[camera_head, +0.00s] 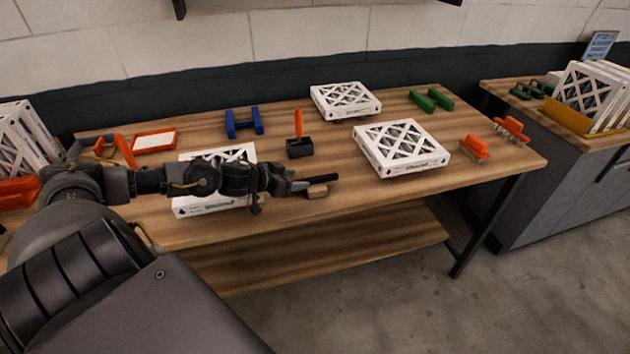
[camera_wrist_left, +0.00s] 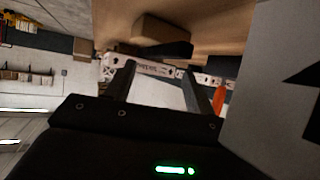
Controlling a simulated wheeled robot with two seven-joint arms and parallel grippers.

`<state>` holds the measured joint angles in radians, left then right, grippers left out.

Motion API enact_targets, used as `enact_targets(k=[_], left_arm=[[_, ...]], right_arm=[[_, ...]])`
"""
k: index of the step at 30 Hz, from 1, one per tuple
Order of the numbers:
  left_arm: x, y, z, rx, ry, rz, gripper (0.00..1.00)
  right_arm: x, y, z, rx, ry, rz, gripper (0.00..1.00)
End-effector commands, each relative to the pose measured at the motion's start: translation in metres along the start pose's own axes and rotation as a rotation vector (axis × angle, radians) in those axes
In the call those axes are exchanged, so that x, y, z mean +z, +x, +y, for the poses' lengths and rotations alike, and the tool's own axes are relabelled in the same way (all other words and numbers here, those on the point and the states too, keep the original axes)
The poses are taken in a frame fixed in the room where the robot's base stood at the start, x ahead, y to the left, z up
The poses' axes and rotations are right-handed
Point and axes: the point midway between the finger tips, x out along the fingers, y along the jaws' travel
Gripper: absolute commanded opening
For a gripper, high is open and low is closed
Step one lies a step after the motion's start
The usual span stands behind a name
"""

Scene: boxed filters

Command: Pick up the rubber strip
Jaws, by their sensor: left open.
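A dark strip that looks like the rubber strip (camera_head: 324,177) lies near the front edge of the workbench, just behind a small tan block (camera_head: 317,191). In the left wrist view a dark strip (camera_wrist_left: 160,47) shows beside the tan block (camera_wrist_left: 160,28), beyond the fingertips. My left gripper (camera_head: 296,186) reaches in from the left, close to the strip's left end. Its fingers (camera_wrist_left: 157,82) are apart with nothing between them. Whether a finger touches the strip cannot be told. My right gripper is not in view.
White boxed filters stand on the workbench (camera_head: 400,205), one (camera_head: 400,148) right of the strip and one (camera_head: 215,198) partly behind my left arm. A black holder with an orange handle (camera_head: 299,147) stands behind the strip.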

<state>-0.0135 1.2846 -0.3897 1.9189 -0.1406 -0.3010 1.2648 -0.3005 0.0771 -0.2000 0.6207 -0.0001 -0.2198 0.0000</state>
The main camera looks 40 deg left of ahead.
Motion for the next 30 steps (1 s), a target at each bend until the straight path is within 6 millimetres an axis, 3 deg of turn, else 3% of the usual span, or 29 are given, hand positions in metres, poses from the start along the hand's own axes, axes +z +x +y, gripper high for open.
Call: enact_targets(k=[11, 22, 30], left_arm=[[-0.003, 0.013, 0.002, 0.003, -0.001, 0.001, 0.54], [-0.005, 0.058, 0.004, 0.003, -0.001, 0.000, 0.54], [-0.003, 0.062, 0.004, 0.003, 0.002, -0.001, 0.54]], right_arm=[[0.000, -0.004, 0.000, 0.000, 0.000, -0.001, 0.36], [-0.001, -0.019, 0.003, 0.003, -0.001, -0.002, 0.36], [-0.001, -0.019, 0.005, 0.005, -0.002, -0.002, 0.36]])
